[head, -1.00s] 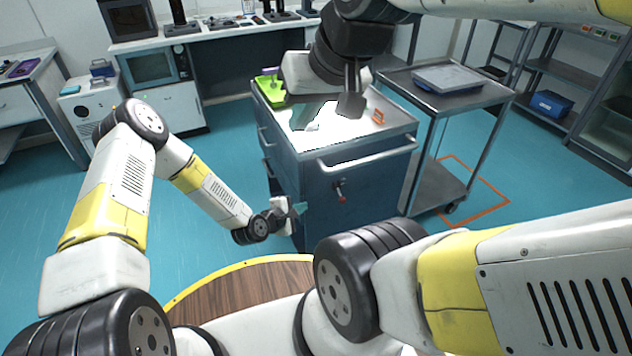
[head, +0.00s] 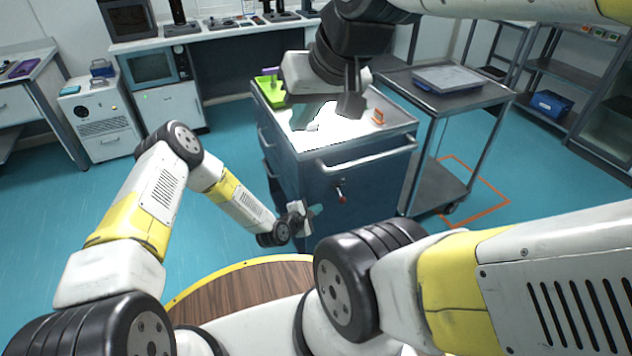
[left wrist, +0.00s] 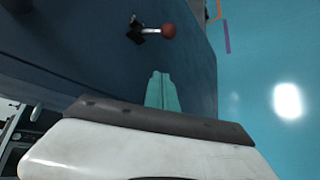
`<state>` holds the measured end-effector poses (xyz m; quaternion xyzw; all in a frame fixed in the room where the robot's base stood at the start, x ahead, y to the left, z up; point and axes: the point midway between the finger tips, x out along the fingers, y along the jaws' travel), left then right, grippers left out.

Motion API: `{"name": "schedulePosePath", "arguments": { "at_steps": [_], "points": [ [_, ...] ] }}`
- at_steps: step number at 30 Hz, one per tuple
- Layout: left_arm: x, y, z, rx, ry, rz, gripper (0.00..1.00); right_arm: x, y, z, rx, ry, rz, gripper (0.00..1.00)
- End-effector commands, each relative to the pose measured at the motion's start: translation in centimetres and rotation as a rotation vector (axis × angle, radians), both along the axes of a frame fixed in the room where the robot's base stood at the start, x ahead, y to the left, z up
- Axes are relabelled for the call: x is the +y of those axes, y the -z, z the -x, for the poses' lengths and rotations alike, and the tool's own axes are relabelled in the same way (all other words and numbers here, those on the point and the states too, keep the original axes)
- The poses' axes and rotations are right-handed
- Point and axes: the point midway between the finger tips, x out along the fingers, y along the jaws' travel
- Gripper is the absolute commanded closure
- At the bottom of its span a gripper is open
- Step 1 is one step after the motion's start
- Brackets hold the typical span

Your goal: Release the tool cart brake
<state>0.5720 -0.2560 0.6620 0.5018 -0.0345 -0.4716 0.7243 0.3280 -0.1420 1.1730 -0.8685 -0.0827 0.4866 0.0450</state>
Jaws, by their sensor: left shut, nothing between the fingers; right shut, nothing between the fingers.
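The tool cart (head: 350,190) is a dark blue cabinet with a silver push handle on its near side. Its brake lever, with a red knob (head: 342,198), sticks out from the near face below the handle. In the left wrist view the red knob (left wrist: 168,31) and its black mount show at the top, ahead of the fingertips. My left gripper (head: 316,210) is shut and empty, low in front of the cart face, below and left of the knob. Its teal fingers (left wrist: 161,92) lie together, apart from the lever. My right gripper (head: 304,114) is shut above the cart top, partly hidden by its wrist.
A green tray (head: 268,90) and an orange item (head: 378,117) are on the cart top. A grey trolley (head: 450,95) stands to the right, near an orange floor outline (head: 490,200). A round wooden surface (head: 235,300) lies in front. Floor is open at left.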

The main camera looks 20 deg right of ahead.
Motion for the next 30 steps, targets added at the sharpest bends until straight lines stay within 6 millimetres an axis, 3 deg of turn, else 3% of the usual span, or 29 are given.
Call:
{"name": "schedulePosePath", "arguments": {
  "at_steps": [5, 12, 30],
  "points": [
    [-2.8, 1.6, -2.0, -0.003, 0.002, -0.002, 1.00, 0.0, 0.0, 0.0, 0.000, 0.000, 0.000, 1.00],
    [-5.5, 0.3, -0.7, 0.000, 0.003, -0.001, 1.00, 0.0, 0.0, 0.0, 0.000, 0.000, 0.000, 1.00],
    [-5.9, -0.1, -0.5, 0.010, -0.001, 0.001, 1.00, 0.0, 0.0, 0.0, 0.000, 0.000, 0.000, 1.00]
  ]
}}
